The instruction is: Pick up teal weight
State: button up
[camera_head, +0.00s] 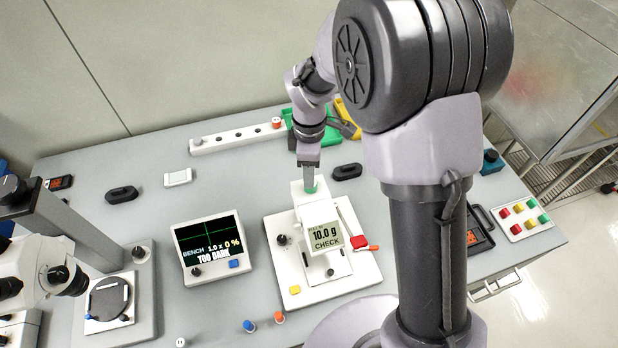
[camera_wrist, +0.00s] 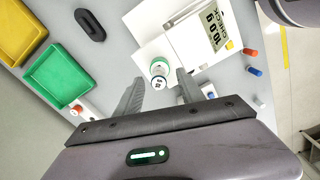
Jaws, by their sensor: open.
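The teal weight (camera_wrist: 160,65) is a small round piece on the white balance with the display, between the tips of my fingers in the wrist view. A pale piece with dark marks is seen against its near side. In the head view a bit of the teal weight (camera_head: 310,189) shows just below my gripper (camera_head: 309,168). In the wrist view my gripper (camera_wrist: 160,78) is open, with one finger on each side of the weight. I cannot tell whether the fingers touch it. The balance display (camera_head: 325,236) reads 10.0 g and CHECK.
Green (camera_wrist: 62,77) and yellow (camera_wrist: 20,32) bins and a black oval piece (camera_wrist: 89,25) lie near my gripper. A white rail (camera_head: 235,138) with holes is at the back. A screen (camera_head: 209,246) reading TOO DARK and a microscope (camera_head: 30,265) stand left.

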notch_tip(320, 180, down, 2)
jog(key=shift+w+f, duration=0.1)
jog(key=shift+w, duration=0.05)
grip_shut()
jog(key=shift+r, duration=0.25)
